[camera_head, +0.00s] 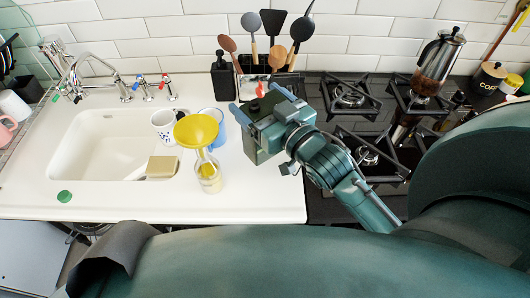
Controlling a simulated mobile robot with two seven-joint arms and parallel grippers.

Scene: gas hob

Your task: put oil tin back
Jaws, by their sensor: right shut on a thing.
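My right gripper (262,103) reaches in from the right. It is shut on a dark grey-green box-shaped tin (252,148), which I take to be the oil tin. The tin is upright over the white counter to the left of the hob; I cannot tell whether its base touches the counter. The gripper hides much of its top. A clear bottle (210,182) with a little yellow liquid stands to the left of the tin, with a yellow funnel (196,130) in its neck. My left gripper is not in view.
A utensil holder (247,84) and black bottle (223,78) stand behind. Mugs (163,122) and a sponge (162,166) are near the sink (105,145). The gas hob (355,125) is right. A green cap (64,197) lies front left; the front counter is clear.

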